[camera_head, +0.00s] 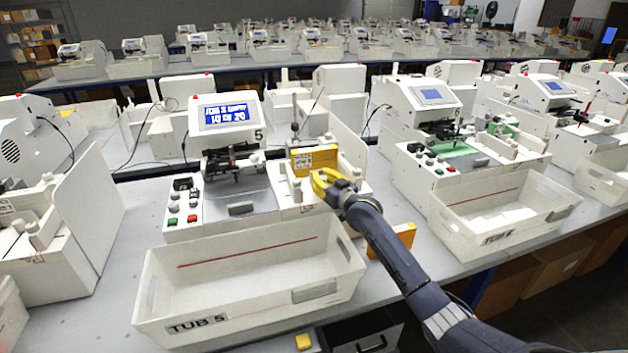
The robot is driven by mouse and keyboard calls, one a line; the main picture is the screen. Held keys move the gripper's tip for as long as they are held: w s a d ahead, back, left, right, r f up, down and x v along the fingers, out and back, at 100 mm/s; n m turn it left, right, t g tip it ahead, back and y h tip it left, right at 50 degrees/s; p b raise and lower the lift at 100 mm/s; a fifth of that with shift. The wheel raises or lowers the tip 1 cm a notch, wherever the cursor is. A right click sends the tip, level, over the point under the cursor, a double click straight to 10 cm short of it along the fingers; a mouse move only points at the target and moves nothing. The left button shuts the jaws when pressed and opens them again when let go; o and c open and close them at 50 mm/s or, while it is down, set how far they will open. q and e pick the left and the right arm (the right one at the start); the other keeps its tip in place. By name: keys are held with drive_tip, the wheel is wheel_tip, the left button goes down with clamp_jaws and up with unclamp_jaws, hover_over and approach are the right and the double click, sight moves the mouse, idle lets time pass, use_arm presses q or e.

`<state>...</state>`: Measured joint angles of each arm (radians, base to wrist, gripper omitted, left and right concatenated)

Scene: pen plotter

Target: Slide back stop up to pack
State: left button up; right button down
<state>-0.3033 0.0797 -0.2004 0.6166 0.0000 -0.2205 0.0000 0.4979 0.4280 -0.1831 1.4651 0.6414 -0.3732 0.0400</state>
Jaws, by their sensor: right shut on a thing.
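A yellow-orange pack (322,156) with a white label stands upright in the feeder on the right side of the station 5 machine (225,125). My right gripper (322,184), with yellow fingers, is just in front of the pack's lower right part. It is shut on a small part there, which looks like the back stop; the fingers hide most of it. I cannot tell whether that part touches the pack. My left gripper is not in view.
A white tub (250,300) marked TUB 5 stands in front of the machine. Another orange pack (391,241) is right of it, under my right forearm. A second machine (430,120) and its tub (500,215) stand to the right.

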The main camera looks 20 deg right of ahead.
drive_tip(key=c, duration=1.1)
unclamp_jaws()
drive_tip(key=shift+d, duration=0.15)
drive_tip(key=shift+c, duration=0.2)
drive_tip(key=s+d, duration=0.1)
drive_tip(key=s, duration=1.1)
drive_tip(key=shift+d, duration=0.4)
drive_tip(key=shift+o, duration=0.3)
